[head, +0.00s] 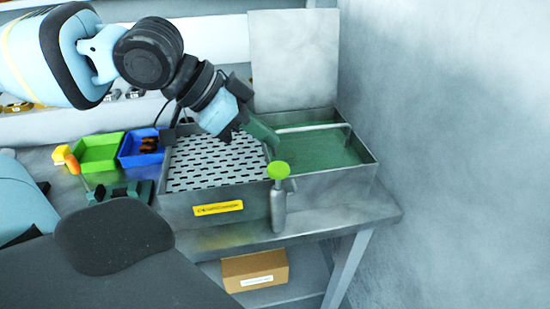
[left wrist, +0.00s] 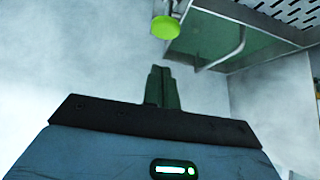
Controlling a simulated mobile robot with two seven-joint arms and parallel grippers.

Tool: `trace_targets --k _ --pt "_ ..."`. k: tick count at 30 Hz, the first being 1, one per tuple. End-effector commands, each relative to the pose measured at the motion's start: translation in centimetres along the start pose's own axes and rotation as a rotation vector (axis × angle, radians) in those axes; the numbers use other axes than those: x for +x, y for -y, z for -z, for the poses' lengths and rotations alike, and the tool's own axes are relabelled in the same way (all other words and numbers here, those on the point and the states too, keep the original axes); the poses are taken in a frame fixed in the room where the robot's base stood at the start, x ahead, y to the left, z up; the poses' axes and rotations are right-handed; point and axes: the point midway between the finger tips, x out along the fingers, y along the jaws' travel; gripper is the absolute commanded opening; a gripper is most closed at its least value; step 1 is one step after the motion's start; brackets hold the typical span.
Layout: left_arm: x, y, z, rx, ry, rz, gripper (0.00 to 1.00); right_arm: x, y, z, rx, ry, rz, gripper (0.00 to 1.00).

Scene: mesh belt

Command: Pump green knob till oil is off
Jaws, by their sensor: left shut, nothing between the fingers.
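The green knob (head: 278,170) tops a silver pump bottle (head: 278,205) that stands upright at the front of a metal tray (head: 335,180). The tray's right compartment shows a green surface, perhaps oil (head: 318,150), with a bent metal tube (head: 310,128) over it. My left gripper (head: 268,138) is shut and empty, above and behind the knob, apart from it. In the left wrist view, the shut fingers (left wrist: 162,86) point toward the knob (left wrist: 165,28), with a gap between.
A slotted metal plate (head: 215,160) covers the tray's left compartment. Green (head: 98,150) and blue (head: 140,147) bins stand left of it, near an orange-handled tool (head: 73,165). A cardboard box (head: 255,270) sits on the shelf below. A wall (head: 460,130) rises at right.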

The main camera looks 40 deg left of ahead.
Motion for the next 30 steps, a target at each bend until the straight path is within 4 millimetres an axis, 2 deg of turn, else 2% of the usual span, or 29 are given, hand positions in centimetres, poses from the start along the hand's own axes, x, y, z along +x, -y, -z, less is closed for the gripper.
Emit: trace_targets --k 2,9,23,30 --pt "1.5 0.0 -0.4 -0.001 0.009 -0.003 0.0 0.4 0.0 -0.7 0.001 0.008 0.002 0.36" --pt "3.2 -0.1 -2.1 0.0 -0.001 -0.003 0.0 0.8 -0.1 -0.4 -0.002 0.002 0.002 0.36" --pt "3.9 -0.1 -2.8 0.002 -0.002 -0.001 0.0 0.7 -0.1 -0.9 -0.004 0.013 0.003 0.36" --pt "4.9 0.7 -3.0 -0.003 0.006 -0.001 0.0 0.9 0.0 -2.3 -0.001 0.035 0.005 0.36"
